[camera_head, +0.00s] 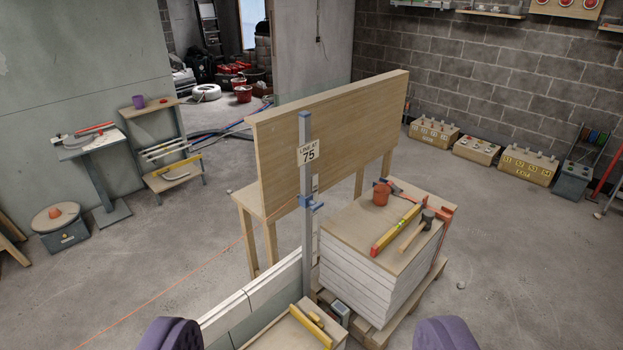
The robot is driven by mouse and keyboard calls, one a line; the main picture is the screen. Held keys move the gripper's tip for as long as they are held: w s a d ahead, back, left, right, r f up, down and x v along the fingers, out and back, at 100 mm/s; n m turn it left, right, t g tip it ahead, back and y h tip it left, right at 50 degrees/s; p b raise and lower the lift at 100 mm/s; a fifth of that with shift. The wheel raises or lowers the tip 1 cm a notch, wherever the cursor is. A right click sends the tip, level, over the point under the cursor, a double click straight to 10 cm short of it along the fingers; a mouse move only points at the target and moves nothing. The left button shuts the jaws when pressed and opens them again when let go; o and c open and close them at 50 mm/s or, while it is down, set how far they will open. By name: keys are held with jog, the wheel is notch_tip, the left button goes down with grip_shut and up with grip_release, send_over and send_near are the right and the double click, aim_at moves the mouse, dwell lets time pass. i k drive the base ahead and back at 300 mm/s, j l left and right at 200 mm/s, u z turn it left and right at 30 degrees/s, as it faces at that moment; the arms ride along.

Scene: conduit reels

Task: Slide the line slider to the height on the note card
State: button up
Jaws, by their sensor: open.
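A grey upright post (306,240) stands in the middle, at the end of a low pale block wall. The note card (308,152) near its top reads "LINE AT 75". The blue line slider (311,202) sits on the post below the card, about halfway up. An orange line (215,260) runs from the slider down to the lower left. Scale marks on the post are too small to read. My gripper (308,336) shows as two purple fingertips at the bottom edge, wide apart with nothing between them that it holds. It is apart from the slider and nearer the camera.
A stack of boards (370,250) on a pallet stands close right of the post, bearing a red cup, a yellow level and a hammer. A wooden bench with a tall back panel (335,130) stands behind. The block wall (250,300) lies in front. Open floor spreads left and right.

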aim_at(306, 201)
jog(key=i+l+z, duration=0.1)
jog(key=i+z, duration=0.15)
jog(key=i, duration=0.3)
jog(key=i+z, duration=0.25)
jog(key=i, duration=0.35)
jog(key=i+j+z, duration=0.2)
jog(key=i, duration=0.35)
jog(key=i+j+z, duration=0.25)
jog(key=i, duration=0.3)
jog(key=l, duration=0.1)
